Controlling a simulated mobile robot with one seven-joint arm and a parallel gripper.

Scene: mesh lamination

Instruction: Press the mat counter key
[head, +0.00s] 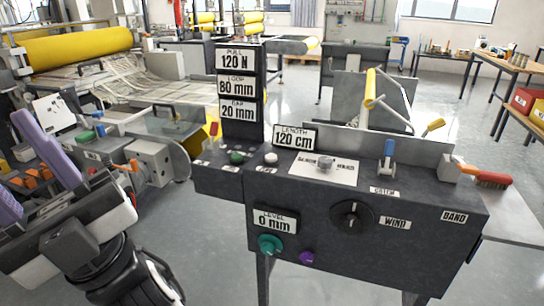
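A dark control console (470,225) stands right of centre. A white round key (271,158) and a green round key (237,157) sit on its top at the left, below the display column. Their small labels are too blurred to read, so I cannot tell which key is the mat counter key. The length display (295,138) beside them reads 120 cm. My gripper (16,158), with purple fingers, is at the far left, well apart from the console. Its fingers are spread with a gap between them, and nothing shows held there.
A level display (275,221), a teal knob (270,244), a purple knob (306,257) and a black dial (351,215) are on the console front. A grey machine (155,160) lies between my gripper and the console.

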